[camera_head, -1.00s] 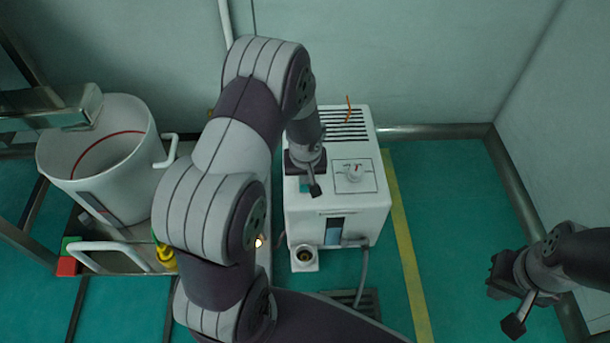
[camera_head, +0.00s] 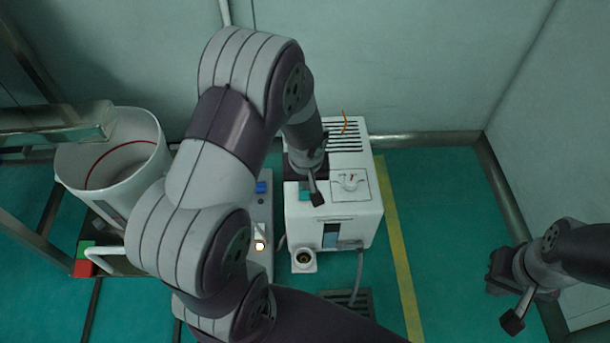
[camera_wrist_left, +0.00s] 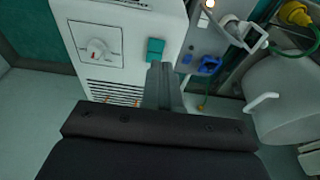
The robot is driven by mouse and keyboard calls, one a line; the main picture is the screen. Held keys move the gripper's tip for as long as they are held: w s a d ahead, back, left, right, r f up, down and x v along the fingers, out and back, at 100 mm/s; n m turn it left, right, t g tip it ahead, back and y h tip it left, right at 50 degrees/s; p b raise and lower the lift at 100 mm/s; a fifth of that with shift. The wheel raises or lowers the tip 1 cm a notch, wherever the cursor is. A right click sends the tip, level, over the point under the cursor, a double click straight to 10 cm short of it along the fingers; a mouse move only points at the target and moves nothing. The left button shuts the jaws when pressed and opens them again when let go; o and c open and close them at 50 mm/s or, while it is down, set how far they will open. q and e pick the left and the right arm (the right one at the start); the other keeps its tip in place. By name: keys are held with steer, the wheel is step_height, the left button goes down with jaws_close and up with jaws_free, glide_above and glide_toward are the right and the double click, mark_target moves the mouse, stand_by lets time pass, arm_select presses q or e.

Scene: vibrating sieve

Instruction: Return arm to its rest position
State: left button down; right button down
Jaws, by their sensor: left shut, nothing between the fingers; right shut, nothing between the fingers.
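My left arm (camera_head: 225,135) reaches in over the white control box (camera_head: 338,215). My left gripper (camera_wrist_left: 160,75) is shut and empty; in the left wrist view its fingers point at the teal switch (camera_wrist_left: 155,48) on the box. I cannot tell whether the tips touch the switch. In the head view the gripper is largely hidden by its own wrist, and the teal switch (camera_head: 304,191) shows just below it. My right gripper (camera_head: 500,272) is at the lower right, shut and empty, away from the box.
The box has a rotary knob (camera_head: 350,181) and an orange strip at its vent. A white drum (camera_head: 120,165) stands left, with a metal bar above it. A panel with a lit lamp (camera_head: 260,245) and blue switch (camera_head: 262,187) lies beside my arm. Green floor (camera_head: 440,220) is clear at right.

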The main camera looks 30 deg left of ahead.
stand_by(0.6)
arm_select(q)
steer(key=s+d+r+m+h+p, duration=0.1)
steer(key=s+d+r+m+p, duration=0.15)
steer(key=s+r, duration=0.35)
steer(key=s+d+r+m+p, duration=0.1)
steer(key=s+d+r+m, duration=0.25)
steer(key=r, duration=0.35)
step_height(320, 180, up, 38)
steer(key=p, duration=3.7)
steer(key=shift+r+p, duration=0.25)
steer(key=shift+p, duration=0.15)
steer(key=shift+a, duration=0.1)
